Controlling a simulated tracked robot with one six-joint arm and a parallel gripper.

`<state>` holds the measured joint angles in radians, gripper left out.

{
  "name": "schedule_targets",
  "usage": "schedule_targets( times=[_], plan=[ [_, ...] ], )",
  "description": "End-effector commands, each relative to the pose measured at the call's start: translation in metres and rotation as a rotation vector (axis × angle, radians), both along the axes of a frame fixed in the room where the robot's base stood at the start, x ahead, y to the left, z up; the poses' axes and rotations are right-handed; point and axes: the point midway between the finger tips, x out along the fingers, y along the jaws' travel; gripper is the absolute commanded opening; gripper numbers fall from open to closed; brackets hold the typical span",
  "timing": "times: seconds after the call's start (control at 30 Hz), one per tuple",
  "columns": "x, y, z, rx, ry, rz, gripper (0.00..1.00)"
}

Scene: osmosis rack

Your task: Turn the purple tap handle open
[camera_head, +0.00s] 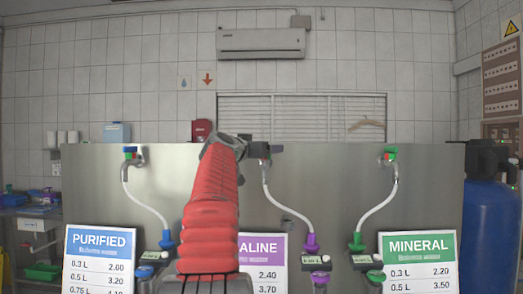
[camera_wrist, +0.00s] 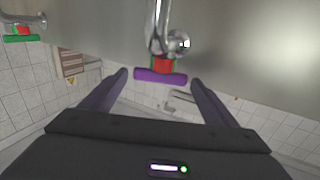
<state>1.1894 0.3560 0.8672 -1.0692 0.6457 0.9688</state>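The purple tap handle (camera_wrist: 160,76) shows in the wrist view as a flat purple bar under a chrome tap with a red and green body. My gripper (camera_wrist: 159,77) is open, with one dark finger on each side of the handle and a gap to both of its ends. No contact shows. In the head view my gripper (camera_head: 264,150) is at the top of the steel panel, above the middle hose, and my red-sleeved arm and gripper hide the purple handle there.
The steel panel (camera_head: 330,175) carries a blue-handled tap (camera_head: 130,149) on the left and a green-handled tap (camera_head: 389,157) on the right. The green handle (camera_wrist: 22,38) also shows in the wrist view. A blue tank (camera_head: 490,225) stands at the right.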

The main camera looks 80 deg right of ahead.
Motion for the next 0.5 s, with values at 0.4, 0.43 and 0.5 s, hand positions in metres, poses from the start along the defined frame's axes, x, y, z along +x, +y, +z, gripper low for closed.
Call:
schedule_targets(
  times=[0.4,0.43,0.5],
  plan=[
    [-0.0002,0.0001,0.0,0.0,0.0,0.0,0.52],
    [-0.0002,0.0001,0.0,0.0,0.0,0.0,0.5],
    [-0.0002,0.0001,-0.0001,0.0,0.0,-0.001,0.46]
  ],
)
